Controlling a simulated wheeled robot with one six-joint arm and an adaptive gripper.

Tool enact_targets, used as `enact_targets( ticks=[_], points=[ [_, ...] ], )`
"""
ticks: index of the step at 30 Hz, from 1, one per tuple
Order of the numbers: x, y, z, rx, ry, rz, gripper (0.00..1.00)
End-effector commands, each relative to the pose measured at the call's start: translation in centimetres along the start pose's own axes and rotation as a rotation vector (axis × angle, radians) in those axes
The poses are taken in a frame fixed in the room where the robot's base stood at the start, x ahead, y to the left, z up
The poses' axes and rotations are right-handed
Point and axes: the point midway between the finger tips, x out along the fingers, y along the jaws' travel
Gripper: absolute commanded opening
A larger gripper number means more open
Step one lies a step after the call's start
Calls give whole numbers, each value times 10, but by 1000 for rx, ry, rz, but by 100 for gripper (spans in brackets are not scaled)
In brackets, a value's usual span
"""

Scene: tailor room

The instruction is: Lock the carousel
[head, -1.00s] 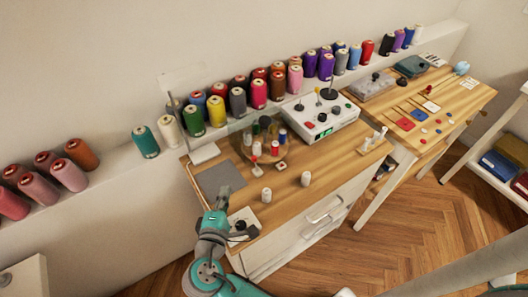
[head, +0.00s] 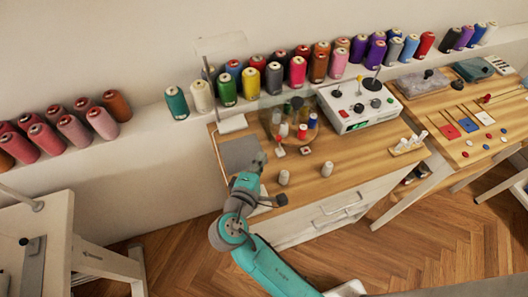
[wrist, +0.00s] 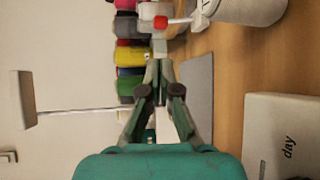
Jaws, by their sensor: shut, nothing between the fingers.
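The carousel (head: 268,118) stands at the back of the wooden table, a round holder with small red, white, blue and dark spools. A small block with a red top (head: 279,152) sits at its front, and a second small block with a red mark (head: 305,151) sits to the right. My gripper (head: 260,158) is shut and empty, low over the table by the grey mat (head: 240,152), left of these blocks. In the wrist view my fingertips (wrist: 159,52) are together; a red knob (wrist: 160,22) on a pale stem shows just beyond them. Whether they touch is unclear.
Two white spools (head: 284,177) (head: 327,169) stand in front of the carousel. A lamp (head: 222,44) rises behind the mat. A control box (head: 358,107) stands to the right. Large thread cones line the wall ledge. The table's front right is mostly clear.

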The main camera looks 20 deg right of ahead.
Motion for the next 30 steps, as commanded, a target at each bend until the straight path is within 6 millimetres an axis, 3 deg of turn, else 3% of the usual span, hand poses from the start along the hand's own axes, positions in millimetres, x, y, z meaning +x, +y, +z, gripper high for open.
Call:
enact_targets(
  ticks=[9, 15, 30],
  points=[
    [53, 0, 1, 1, -4, -1, 0],
    [78, 0, 1, 0, -3, -1, 0],
    [88, -1, 0, 0, 0, -1, 0]
  ],
)
